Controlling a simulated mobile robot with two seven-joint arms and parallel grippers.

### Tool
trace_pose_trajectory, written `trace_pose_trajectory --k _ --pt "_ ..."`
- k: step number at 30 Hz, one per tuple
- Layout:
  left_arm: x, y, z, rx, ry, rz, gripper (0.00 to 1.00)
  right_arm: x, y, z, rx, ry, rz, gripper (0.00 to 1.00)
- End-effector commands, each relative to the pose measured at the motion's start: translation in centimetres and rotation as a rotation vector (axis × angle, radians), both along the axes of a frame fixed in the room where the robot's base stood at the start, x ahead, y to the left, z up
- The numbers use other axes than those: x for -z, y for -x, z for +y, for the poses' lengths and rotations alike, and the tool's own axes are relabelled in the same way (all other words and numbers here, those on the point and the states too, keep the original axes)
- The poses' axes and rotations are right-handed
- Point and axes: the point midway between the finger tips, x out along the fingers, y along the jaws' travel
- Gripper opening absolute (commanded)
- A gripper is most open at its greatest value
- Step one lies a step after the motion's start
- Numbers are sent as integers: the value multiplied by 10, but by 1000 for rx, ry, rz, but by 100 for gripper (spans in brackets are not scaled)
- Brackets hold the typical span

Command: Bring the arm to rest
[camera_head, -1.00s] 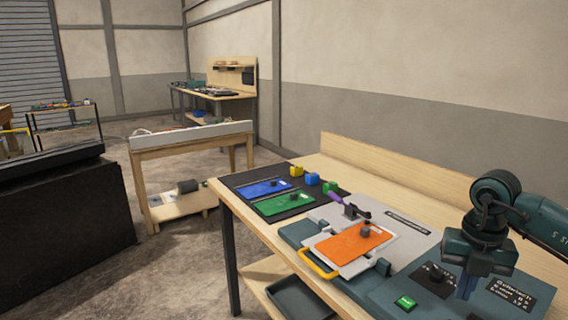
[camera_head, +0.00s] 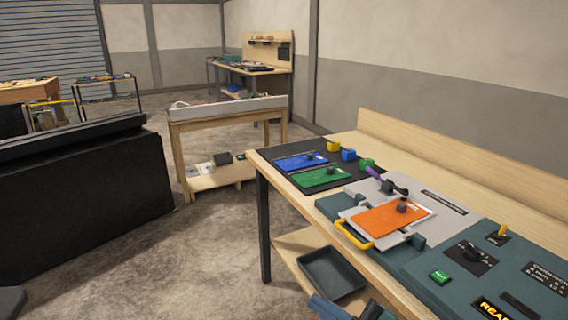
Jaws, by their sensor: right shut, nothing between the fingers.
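My right gripper (camera_head: 328,307) shows only in part at the bottom edge of the head view, in front of the workbench. Its blue fingers are shut with nothing between them. It is apart from the console (camera_head: 440,262), and most of the right arm is outside the picture. The teal console has a black knob (camera_head: 470,250), a yellow switch lever (camera_head: 502,231), a green button (camera_head: 439,277) and a display with yellow letters (camera_head: 491,307). An orange plate (camera_head: 388,219) lies in the fixture (camera_head: 440,207) beside it. My left gripper is not in view.
A black mat (camera_head: 268,156) holds a blue plate (camera_head: 302,161) and a green plate (camera_head: 320,177), with small coloured blocks behind. A dark tray (camera_head: 332,273) sits on the lower shelf. The yellow handle (camera_head: 353,236) juts out at the bench front. Open floor lies left.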

Motion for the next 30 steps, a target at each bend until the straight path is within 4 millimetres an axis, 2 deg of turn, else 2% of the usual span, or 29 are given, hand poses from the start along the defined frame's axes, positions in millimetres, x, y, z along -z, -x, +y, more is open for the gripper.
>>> trace_pose_trajectory --k 3,5,6,9,12,15,18,30 --pt "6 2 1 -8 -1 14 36 56 1 -29 306 -152 312 0" --pt "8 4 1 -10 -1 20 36 94 12 -46 446 -188 489 0" --pt "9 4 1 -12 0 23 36 120 24 -56 526 -200 605 0" --pt "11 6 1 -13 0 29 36 172 59 -73 662 -205 850 0" --pt "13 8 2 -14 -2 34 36 208 93 -80 737 -197 1032 0" --pt "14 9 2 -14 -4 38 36 228 117 -82 774 -187 1145 0" --pt "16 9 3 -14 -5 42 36 236 128 -82 788 -182 1197 0" --pt "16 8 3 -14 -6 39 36 237 130 -82 789 -180 1205 0"
